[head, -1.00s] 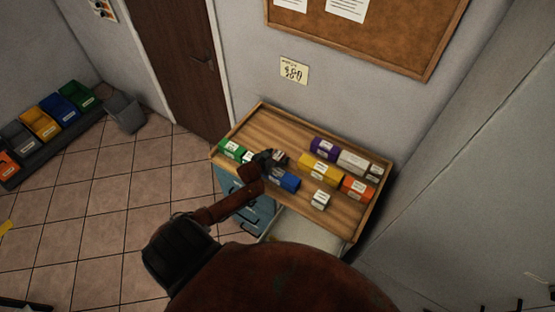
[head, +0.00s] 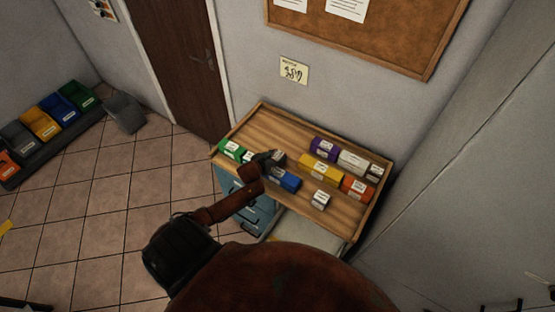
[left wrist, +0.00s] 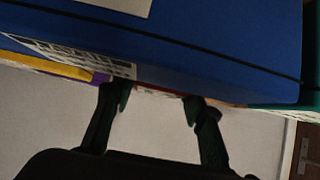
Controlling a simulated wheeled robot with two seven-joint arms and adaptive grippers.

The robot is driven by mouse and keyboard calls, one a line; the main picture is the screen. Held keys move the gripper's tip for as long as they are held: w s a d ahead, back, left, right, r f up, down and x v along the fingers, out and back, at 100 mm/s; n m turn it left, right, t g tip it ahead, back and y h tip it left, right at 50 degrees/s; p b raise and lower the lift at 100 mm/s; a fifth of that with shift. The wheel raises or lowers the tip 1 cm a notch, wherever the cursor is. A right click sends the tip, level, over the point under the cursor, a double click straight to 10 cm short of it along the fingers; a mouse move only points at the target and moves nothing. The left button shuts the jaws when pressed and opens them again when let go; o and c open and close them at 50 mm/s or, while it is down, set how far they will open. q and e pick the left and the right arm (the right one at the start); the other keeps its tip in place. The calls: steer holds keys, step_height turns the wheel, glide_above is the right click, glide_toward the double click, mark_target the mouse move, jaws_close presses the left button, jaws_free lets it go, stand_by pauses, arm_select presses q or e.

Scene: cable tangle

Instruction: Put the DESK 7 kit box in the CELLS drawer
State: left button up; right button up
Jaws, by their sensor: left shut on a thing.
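My left gripper (head: 264,160) is over the left part of the wooden cabinet top (head: 262,125). It is shut on a small grey-white box (head: 278,157), mostly hidden by the fingers; I cannot read its label. In the left wrist view, a sliver with a red edge and white label shows between the fingers (left wrist: 157,103), behind a large blue box (left wrist: 200,45). That blue box (head: 287,181) lies just right of the gripper in the head view. A pale open drawer (head: 310,232) shows at the cabinet's front right. No drawer label is readable. My right gripper is out of view.
A green box (head: 231,149) is left of the gripper. A raised rim edges the top. Teal drawer fronts (head: 260,208) are below.

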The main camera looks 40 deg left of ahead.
mark_target(277, 155)
arm_select(q)
steer(key=shift+w+r, duration=0.1)
steer(key=shift+r, duration=0.6)
step_height(277, 155, up, 7)
steer(key=shift+r, duration=0.85)
steer(key=d+m+h+b, duration=0.1)
steer(key=d+b, duration=0.8)
steer(key=d, duration=1)
steer(key=s+d+r+b, duration=0.6)
steer(key=s+d, duration=0.2)
steer(key=d, duration=0.2)
steer(key=shift+r, duration=0.3)
